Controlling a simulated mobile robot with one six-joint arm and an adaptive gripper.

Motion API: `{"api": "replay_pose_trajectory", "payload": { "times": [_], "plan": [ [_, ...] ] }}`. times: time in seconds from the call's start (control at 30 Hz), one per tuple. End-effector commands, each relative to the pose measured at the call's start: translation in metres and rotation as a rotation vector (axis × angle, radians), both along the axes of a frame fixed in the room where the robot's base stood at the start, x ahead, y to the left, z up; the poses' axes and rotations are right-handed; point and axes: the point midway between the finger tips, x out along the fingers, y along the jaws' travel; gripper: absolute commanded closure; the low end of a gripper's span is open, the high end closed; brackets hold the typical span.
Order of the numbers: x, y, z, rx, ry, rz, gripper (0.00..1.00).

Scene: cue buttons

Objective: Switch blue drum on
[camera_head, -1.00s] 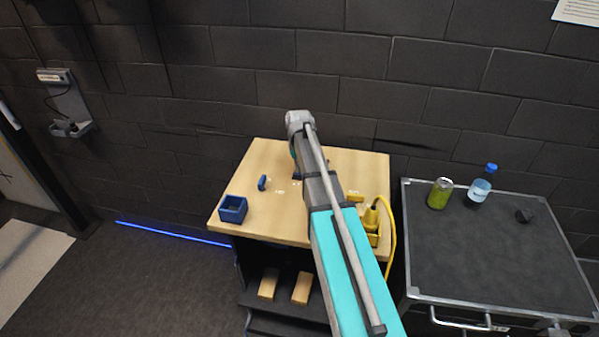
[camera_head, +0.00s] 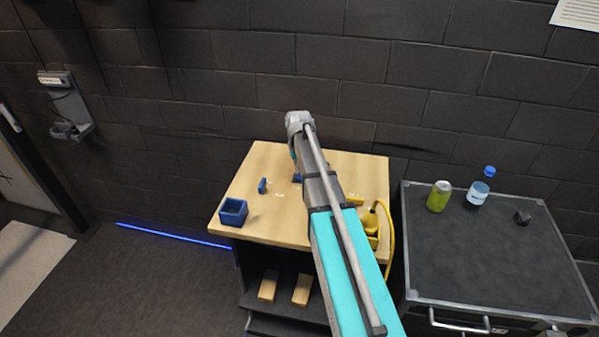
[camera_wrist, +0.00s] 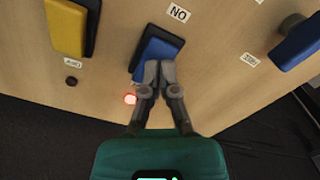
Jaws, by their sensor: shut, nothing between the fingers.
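A blue block-shaped control (camera_wrist: 158,48) on a dark base sits in the middle of the wrist view; a small part of it (camera_head: 297,178) shows beside my arm in the head view. An upside-down ON label (camera_wrist: 179,13) is at its far end, and a red light (camera_wrist: 130,99) glows by its near end. My gripper (camera_wrist: 160,68) is shut and empty, its fingertips over the near end of this control; I cannot tell whether they touch. Another blue control (camera_wrist: 297,42) with a dark round end is at the right, also visible in the head view (camera_head: 262,186). I cannot tell which is the drum.
A yellow control (camera_wrist: 68,27) is at the wrist view's left. On the wooden table (camera_head: 265,160) stand an open blue box (camera_head: 233,211) and a yellow device (camera_head: 371,221) with a cable.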

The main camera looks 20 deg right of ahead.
Motion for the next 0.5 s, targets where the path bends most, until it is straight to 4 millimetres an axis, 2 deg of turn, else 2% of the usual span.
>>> {"api": "replay_pose_trajectory", "payload": {
  "times": [0.5],
  "plan": [
    [0.0,0.0,0.032,0.0,0.0,0.0,1.0]
  ]
}}
